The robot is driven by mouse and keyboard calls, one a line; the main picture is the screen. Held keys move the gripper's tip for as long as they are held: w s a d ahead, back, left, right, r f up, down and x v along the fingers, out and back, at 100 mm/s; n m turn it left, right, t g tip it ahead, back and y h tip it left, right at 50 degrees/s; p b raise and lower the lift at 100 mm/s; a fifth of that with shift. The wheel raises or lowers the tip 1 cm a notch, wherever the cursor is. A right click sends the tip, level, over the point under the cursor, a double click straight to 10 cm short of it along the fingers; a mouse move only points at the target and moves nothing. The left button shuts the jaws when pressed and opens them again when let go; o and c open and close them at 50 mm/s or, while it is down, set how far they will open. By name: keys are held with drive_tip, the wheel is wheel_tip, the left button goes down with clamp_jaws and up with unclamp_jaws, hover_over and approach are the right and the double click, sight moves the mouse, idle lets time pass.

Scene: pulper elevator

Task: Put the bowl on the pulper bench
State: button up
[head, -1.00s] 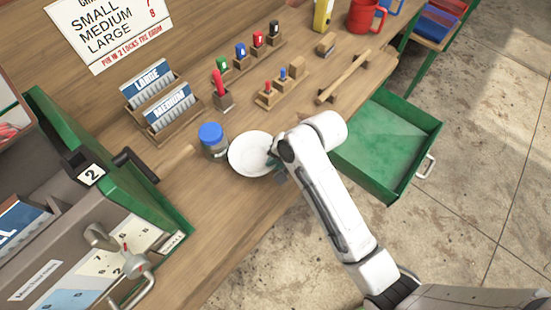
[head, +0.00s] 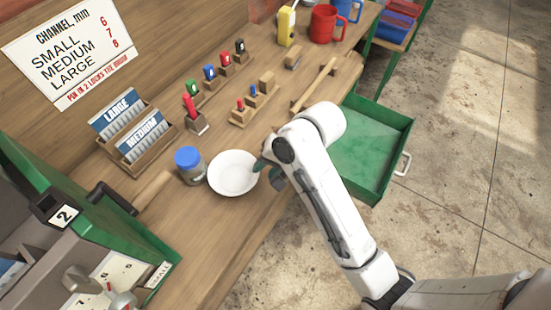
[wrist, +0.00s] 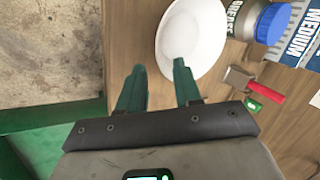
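The white bowl (head: 233,173) stands upright on the wooden bench (head: 225,238), just right of the blue-lidded jar. It also shows at the top of the wrist view (wrist: 192,35). My gripper (wrist: 159,65) is open, its two green fingers apart. The bowl's near rim lies at the fingertips, and the right fingertip overlaps the rim in the picture. I cannot tell whether it touches. In the head view my gripper (head: 262,168) is at the bowl's right edge, partly hidden by my arm.
The blue-lidded jar (head: 189,166) stands close left of the bowl. Card holders (head: 140,145), a red-handled tool (head: 192,112) and small blocks stand behind. A green drawer (head: 368,155) is open at right. The green-sided machine (head: 75,215) is at left. Bare bench lies in front.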

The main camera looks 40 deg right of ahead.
drive_tip(key=v, duration=0.5)
drive_tip(key=s+d+f+n+g+h, duration=0.1)
drive_tip(key=s+f+n, duration=0.3)
drive_tip(key=s, duration=0.5)
drive_tip(key=s+d+f+n+g+h, duration=0.2)
drive_tip(key=s+f+n, duration=0.3)
drive_tip(key=s, duration=0.4)
drive_tip(key=shift+s+d+f+h, duration=0.35)
drive_tip(key=shift+d+f+h, duration=0.15)
drive_tip(key=shift+d+f, duration=0.35)
drive_tip(key=shift+a, duration=0.1)
